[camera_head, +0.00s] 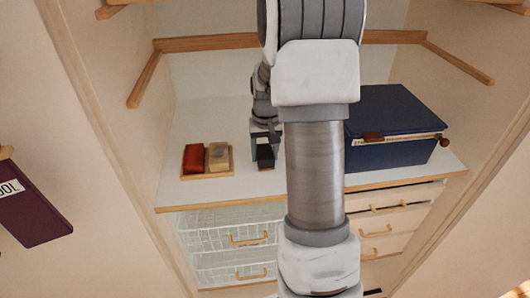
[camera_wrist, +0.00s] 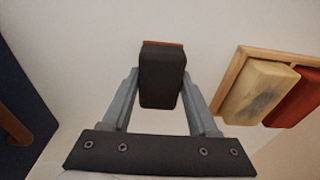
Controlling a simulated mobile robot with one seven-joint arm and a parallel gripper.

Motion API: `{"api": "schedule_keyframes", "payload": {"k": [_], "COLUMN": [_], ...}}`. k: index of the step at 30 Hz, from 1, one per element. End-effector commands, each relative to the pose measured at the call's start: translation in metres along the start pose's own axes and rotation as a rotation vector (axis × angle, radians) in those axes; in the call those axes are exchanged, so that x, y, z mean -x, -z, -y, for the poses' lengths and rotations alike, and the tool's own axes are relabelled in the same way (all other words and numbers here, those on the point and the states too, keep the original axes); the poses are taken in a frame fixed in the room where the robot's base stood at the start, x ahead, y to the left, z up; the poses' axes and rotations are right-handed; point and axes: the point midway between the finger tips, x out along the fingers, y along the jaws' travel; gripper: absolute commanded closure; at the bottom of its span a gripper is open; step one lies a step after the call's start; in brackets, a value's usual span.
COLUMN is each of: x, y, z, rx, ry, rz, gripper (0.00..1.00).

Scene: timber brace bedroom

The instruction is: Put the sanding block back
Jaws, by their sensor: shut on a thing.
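My gripper (camera_head: 265,148) is shut on a dark block, which I take to be the sanding block (camera_head: 265,158). In the wrist view the block (camera_wrist: 162,80) is dark grey with a thin orange-brown layer along its far edge, and it sits between the two fingers. The block is close over the white shelf top; I cannot tell whether it touches. A shallow wooden tray (camera_head: 207,176) is left of the gripper, with a red block (camera_head: 194,156) and a tan block (camera_head: 218,155) side by side in it. The tray's rim (camera_wrist: 233,72) shows at right in the wrist view.
A dark blue box (camera_head: 390,125) stands on the shelf to the right, behind my arm. Wire baskets (camera_head: 225,235) and drawers (camera_head: 395,222) are below the shelf. A dark purple labelled thing (camera_head: 35,215) is at far left. The shelf behind the tray is clear.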

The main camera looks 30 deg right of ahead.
Motion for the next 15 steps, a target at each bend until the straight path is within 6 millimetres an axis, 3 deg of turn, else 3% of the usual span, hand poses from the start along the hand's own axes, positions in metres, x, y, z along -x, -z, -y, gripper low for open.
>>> {"api": "schedule_keyframes", "payload": {"k": [7,8,12,15], "x": [-0.0044,-0.0036,-0.0031,-0.0030], "y": [-0.0005,-0.0006,-0.0006,-0.0006], "z": [-0.0003,-0.0003,-0.0003,-0.0003], "rx": [0.000,0.000,0.000,0.000], "ry": [0.000,0.000,0.000,0.000], "rz": [0.000,0.000,0.000,0.000], "gripper": [0.85,0.37,0.11,0.10]}}
